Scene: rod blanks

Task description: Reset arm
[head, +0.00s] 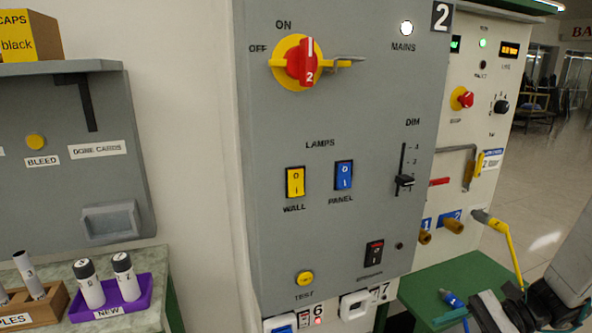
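Part of my arm shows at the lower right edge, with a grey link and dark parts. My gripper (500,311) seems to be among these dark parts, low over the green surface (428,283) and cut off by the bottom edge. I cannot make out its fingertips or whether it holds anything. It is apart from the grey switch panel (375,110) marked 2. A blue-tipped connector (452,298) lies on the green surface just left of it.
The panel carries a red-yellow rotary switch (300,62), lamp rockers and a DIM slider (404,181). A yellow hose (512,252) hangs near my arm. At left, a purple tray (140,301) labelled NEW holds two white bottles beside a wooden rack (50,308).

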